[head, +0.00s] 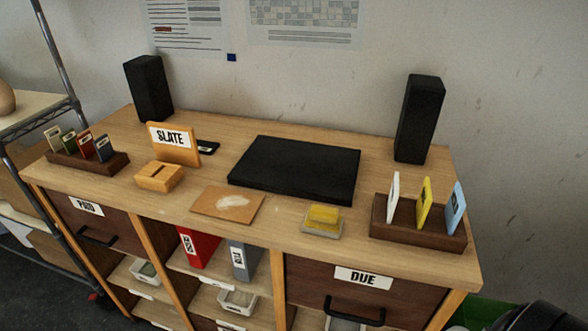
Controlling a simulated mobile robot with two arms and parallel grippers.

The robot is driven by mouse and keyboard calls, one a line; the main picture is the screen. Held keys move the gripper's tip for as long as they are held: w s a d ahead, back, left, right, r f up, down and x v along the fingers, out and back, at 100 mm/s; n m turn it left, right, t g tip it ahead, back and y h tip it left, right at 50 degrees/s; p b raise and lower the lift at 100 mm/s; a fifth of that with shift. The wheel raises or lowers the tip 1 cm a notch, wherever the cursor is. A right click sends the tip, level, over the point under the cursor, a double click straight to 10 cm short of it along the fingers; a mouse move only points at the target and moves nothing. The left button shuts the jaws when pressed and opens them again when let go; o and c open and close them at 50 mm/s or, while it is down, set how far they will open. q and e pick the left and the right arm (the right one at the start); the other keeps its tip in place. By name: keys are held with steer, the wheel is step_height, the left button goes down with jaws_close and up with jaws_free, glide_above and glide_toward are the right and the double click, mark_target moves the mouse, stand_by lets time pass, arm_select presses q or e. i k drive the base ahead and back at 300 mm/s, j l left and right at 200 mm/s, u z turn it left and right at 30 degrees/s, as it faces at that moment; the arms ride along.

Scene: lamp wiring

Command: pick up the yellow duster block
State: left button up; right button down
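The yellow duster block (324,214) sits in a small pale tray (322,232) near the front edge of the desk, right of centre. It lies in front of the black slab (296,168) and left of the right-hand card rack.
A brown card rack (418,232) with several cards stands to the right. A SLATE sign (173,144) and two black speakers (149,88) (420,118) stand behind.

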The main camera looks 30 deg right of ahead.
mark_target(320, 219)
steer(key=i+l+z, duration=0.15)
steer(key=z, duration=0.2)
steer(key=i+l+z, duration=0.15)
steer(key=z, duration=0.15)
steer(key=i+l+z, duration=0.1)
steer(key=z, duration=0.25)
steer(key=i, duration=0.1)
